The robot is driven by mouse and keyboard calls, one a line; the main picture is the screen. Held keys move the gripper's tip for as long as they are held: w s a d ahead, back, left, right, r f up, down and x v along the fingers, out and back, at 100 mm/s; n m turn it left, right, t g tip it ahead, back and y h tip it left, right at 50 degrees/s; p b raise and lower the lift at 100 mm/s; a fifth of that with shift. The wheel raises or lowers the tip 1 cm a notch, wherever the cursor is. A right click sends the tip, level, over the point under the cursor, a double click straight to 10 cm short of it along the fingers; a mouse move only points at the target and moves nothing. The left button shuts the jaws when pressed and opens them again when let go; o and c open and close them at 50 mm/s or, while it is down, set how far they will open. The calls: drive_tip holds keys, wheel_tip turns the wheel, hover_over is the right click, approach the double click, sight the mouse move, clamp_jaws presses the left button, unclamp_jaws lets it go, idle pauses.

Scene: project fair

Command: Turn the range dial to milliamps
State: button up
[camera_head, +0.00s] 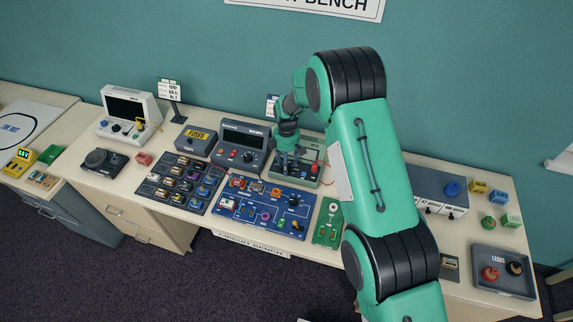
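My arm reaches over the bench from the right, and my gripper (286,145) points down at a small green instrument (312,182) with red parts on top. The gripper covers part of this instrument; its fingertips are too small and hidden to tell open from shut, or whether they touch anything. Left of it stands a dark grey meter (243,139) with a blank-looking display and a dark knob (248,157) on its front. I cannot tell which knob is the range dial, and no milliamps marking is readable.
A blue circuit board (240,212) and a dark parts tray (160,198) lie in front. A grey FUSES box (196,140) and a white screen unit (128,116) stand left. A LEADS tray (486,286) lies far right. My arm hides the bench's middle right.

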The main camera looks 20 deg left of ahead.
drive_tip(key=shift+f, duration=0.15)
drive_tip(key=c, duration=1.2)
drive_tip(key=shift+o, duration=0.2)
